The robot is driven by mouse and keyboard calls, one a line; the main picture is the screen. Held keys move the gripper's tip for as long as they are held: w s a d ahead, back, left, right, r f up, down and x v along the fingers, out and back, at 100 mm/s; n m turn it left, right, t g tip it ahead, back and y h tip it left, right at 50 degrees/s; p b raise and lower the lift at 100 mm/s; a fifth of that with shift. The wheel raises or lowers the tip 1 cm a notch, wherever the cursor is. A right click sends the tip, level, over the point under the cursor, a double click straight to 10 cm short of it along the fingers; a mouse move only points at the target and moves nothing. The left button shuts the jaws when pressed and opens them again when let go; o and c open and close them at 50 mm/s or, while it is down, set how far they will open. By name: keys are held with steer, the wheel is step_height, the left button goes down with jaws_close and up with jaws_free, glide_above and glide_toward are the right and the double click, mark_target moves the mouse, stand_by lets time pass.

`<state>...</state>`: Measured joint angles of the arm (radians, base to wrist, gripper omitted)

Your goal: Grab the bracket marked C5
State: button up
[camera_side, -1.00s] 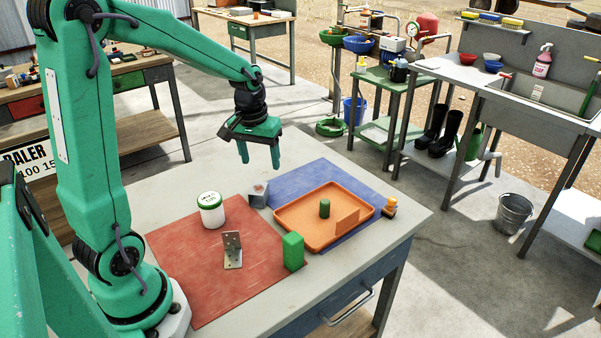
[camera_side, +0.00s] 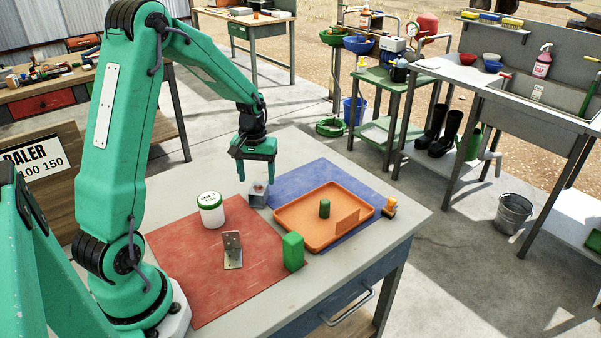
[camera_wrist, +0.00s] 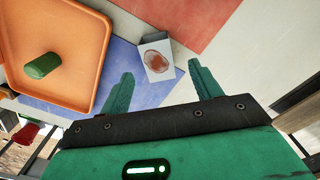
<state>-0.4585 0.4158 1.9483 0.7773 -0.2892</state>
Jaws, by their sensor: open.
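A metal angle bracket (camera_side: 233,251) with holes stands on the red mat (camera_side: 190,290), one leg flat and one leg up. No C5 marking can be read on it. In the wrist view the bracket does not show, though part of the red mat (camera_wrist: 185,18) does. My gripper (camera_side: 257,174) is open and empty, pointing down over a small grey block (camera_side: 257,199), up and to the right of the bracket. In the wrist view the block (camera_wrist: 150,72), with a round reddish patch on top, sits between and beyond the fingertips (camera_wrist: 161,70).
A white jar with green lid (camera_side: 210,212) stands behind the bracket, and a green block (camera_side: 293,252) to its right.

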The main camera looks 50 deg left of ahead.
mark_target(258, 188)
steer(key=shift+f, duration=0.4)
steer(key=shift+d+f, duration=0.1)
steer(key=shift+f, duration=2.5)
steer(key=c, duration=1.1)
steer(key=shift+r, duration=0.25)
